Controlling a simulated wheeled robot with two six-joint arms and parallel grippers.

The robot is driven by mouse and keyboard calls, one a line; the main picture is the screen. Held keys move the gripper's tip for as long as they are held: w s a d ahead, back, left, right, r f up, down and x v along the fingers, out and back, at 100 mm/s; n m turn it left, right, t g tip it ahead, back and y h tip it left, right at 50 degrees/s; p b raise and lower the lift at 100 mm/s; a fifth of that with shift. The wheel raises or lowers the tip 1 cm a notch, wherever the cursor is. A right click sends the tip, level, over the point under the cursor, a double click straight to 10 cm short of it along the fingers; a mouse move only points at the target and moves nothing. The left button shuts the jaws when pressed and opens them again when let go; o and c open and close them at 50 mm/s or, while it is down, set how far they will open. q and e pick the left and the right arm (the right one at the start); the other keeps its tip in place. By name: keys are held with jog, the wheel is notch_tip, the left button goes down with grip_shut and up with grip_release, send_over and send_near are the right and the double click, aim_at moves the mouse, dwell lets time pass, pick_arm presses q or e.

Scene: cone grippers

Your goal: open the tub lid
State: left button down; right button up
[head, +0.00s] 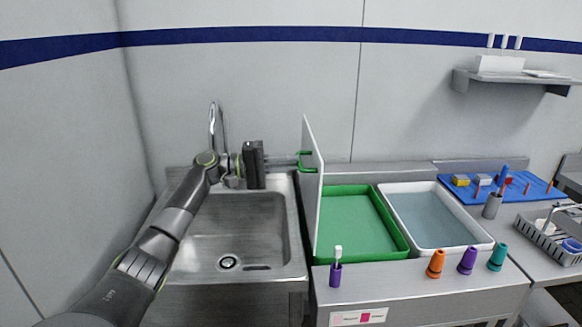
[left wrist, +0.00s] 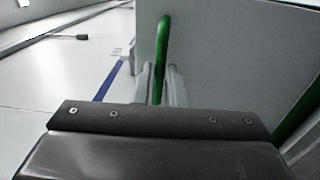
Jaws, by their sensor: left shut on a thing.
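The tub lid (head: 312,180) is a white panel standing upright along the left edge of the green tub (head: 404,250); the tub's green inside shows. A green handle (head: 306,160) sits on the lid's left face near its back end. My left gripper (head: 301,161) reaches over the sink and is shut on this handle. In the left wrist view the green handle (left wrist: 163,40) stands between the fingers (left wrist: 164,88), with the grey lid face (left wrist: 235,55) behind it. My right gripper is not in view.
A steel sink (head: 240,220) with a tall tap (head: 217,125) lies left of the tub. A white tub of water (head: 435,215) stands right of it. Orange (head: 435,263), purple (head: 467,260) and teal (head: 497,256) cones and a purple holder with a brush (head: 336,272) line the front edge.

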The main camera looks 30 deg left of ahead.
pick_arm(q)
jog(key=shift+f, duration=0.35)
jog(key=c, duration=1.9)
grip_release()
jog(key=o, duration=0.4)
jog(key=shift+r, duration=0.1)
jog(key=b+v, duration=0.5)
jog(key=v, duration=1.2)
jog(key=shift+a, duration=0.2)
